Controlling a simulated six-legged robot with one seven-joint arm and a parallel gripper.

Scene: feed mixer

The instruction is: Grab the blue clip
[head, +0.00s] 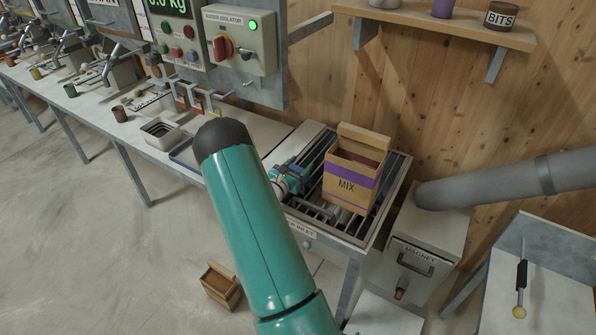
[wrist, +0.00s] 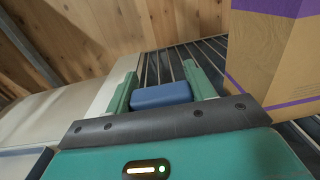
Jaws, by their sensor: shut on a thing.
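The blue clip (wrist: 162,95) is a small blue block between the two green fingers of my gripper (wrist: 161,86) in the wrist view. My gripper is shut on it. In the head view my gripper (head: 286,180) is over the left part of the barred grate, left of the MIX box, with a bit of blue at its fingers. My own arm hides part of the table in front. I cannot tell whether the clip touches the bars.
The open MIX box (head: 352,175) with a purple band stands on the grate (head: 325,211), close to my gripper's right. A grey pipe (head: 510,180) and the magnet housing (head: 427,258) are further right. A small wooden box (head: 221,287) is on the floor. A control panel (head: 240,40) is behind.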

